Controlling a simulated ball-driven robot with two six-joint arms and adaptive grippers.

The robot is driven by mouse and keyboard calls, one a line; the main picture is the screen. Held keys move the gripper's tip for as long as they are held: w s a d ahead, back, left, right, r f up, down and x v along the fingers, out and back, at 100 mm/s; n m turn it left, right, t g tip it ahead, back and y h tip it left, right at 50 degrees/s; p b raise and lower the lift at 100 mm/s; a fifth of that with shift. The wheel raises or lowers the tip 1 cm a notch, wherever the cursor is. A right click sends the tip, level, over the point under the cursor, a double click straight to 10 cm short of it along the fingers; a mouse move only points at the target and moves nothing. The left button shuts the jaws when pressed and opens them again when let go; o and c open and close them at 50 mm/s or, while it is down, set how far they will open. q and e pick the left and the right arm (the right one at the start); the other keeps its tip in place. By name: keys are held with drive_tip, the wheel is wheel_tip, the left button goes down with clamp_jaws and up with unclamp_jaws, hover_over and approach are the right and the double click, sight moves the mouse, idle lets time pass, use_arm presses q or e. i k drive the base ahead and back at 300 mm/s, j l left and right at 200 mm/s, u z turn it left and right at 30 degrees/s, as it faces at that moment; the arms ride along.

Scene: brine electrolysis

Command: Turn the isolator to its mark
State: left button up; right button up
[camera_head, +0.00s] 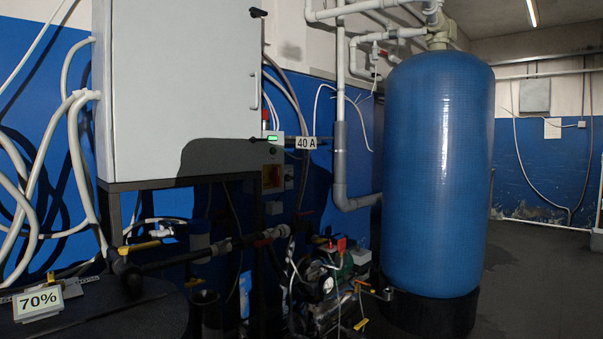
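A small box with a dark red-orange knob on a yellow plate, which looks like the isolator (272,179), is on the wall side just right of the big grey cabinet's lower edge. It is in shadow and small, so I cannot tell the knob's angle or make out a mark. Just above it is a small unit with a lit green display (272,138). A "40 A" label (306,143) is to the right of that display. Neither of my grippers shows in this view.
The grey cabinet (180,85) fills the upper left. A tall blue tank (435,170) stands on the right. Pipes, hoses and a pump (325,285) crowd the floor between them. A "70%" sign (38,301) sits at the lower left. Open floor (540,275) lies at the right.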

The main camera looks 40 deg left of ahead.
sight(274, 176)
drive_tip(key=i+l, duration=0.15)
drive_tip(key=i, duration=0.35)
drive_tip(key=i+l+u, duration=0.15)
drive_tip(key=i, duration=0.4)
drive_tip(key=i+l, duration=0.15)
drive_tip(key=i, duration=0.35)
